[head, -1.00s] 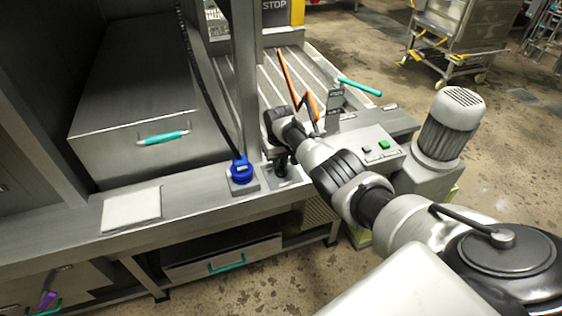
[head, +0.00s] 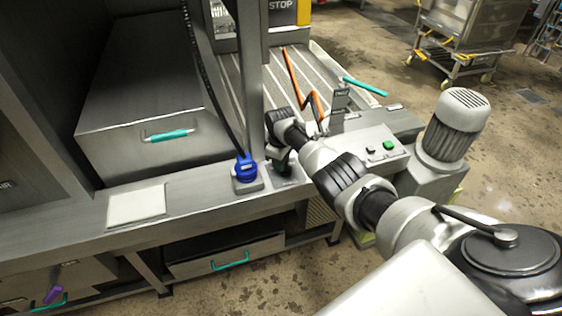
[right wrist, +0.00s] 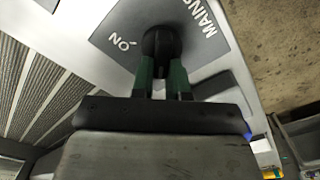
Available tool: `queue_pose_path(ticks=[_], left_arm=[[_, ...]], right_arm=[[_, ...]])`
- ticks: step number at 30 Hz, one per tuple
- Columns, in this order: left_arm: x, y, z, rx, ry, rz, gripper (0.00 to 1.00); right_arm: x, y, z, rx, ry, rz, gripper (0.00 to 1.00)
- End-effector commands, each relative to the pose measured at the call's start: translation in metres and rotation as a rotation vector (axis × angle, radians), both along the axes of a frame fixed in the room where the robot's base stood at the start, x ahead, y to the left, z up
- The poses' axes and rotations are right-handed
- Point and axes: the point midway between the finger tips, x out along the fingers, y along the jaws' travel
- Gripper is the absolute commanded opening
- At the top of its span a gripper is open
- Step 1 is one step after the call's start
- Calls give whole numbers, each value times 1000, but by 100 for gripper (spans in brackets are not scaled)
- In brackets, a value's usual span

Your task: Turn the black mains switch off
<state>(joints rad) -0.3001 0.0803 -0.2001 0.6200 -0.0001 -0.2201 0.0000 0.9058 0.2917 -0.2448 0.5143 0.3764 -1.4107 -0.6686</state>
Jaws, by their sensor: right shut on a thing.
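The black mains switch (right wrist: 160,44) sits on a grey plate (right wrist: 118,38) lettered "MAINS" and "ON" in the right wrist view. My right gripper (right wrist: 161,72) is shut on the switch knob, its two green fingers on either side of it. In the head view my right gripper (head: 281,158) reaches down to the bench just right of the blue plug; there the arm largely hides the switch. Which way the knob points is hard to tell. My left gripper is not in view.
A blue plug (head: 245,168) with a black cable and an upright metal post (head: 251,90) stand close left of my right gripper. A control box (head: 380,148) with a green button and a grey motor (head: 452,122) are to the right. A white pad (head: 137,204) lies on the bench.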

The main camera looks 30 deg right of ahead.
Motion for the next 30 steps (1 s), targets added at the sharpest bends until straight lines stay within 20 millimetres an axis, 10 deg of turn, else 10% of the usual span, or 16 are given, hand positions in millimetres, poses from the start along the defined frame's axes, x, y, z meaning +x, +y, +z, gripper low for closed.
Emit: queue_pose_path(ticks=[17, 23, 30], left_arm=[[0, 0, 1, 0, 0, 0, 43], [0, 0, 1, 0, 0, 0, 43], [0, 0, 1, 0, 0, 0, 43]], right_arm=[[1, 1, 1, -1, -3, 38, 0], [0, 1, 1, 0, -2, 36, 40], [0, 1, 1, 0, -1, 35, 40]])
